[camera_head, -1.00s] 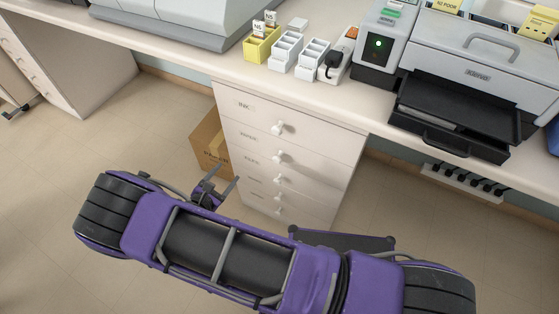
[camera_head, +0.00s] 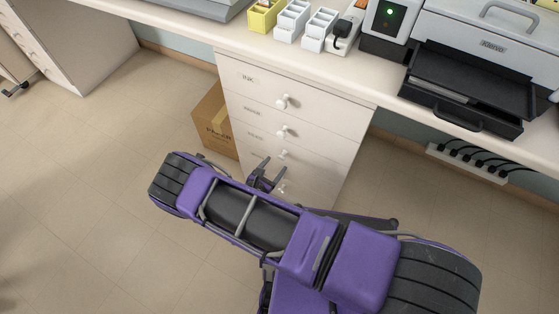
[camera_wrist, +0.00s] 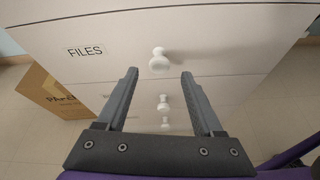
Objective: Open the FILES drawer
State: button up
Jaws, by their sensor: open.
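The FILES drawer (camera_wrist: 120,68) is a closed white drawer front with a black-lettered FILES label (camera_wrist: 85,51) and a round white knob (camera_wrist: 159,62). In the head view it looks to be the third drawer down (camera_head: 268,144), though its label is too small to read there. My gripper (camera_wrist: 160,74) is open and empty. In the wrist view its fingertips are on either side of and just below the FILES knob, apart from it. In the head view my gripper (camera_head: 275,168) is low in front of the drawers, hiding part of the lower fronts.
Closed drawers with knobs lie above and below. A cardboard box (camera_head: 214,125) stands on the floor left of the cabinet. The counter above holds a printer (camera_head: 485,50) with its tray out and small white racks (camera_head: 293,20). A power strip (camera_head: 467,163) is at right. Open floor lies left.

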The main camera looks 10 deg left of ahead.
aim_at(281, 159)
jog(key=shift+b+x, duration=0.3)
jog(key=shift+x, duration=2.1)
grip_shut()
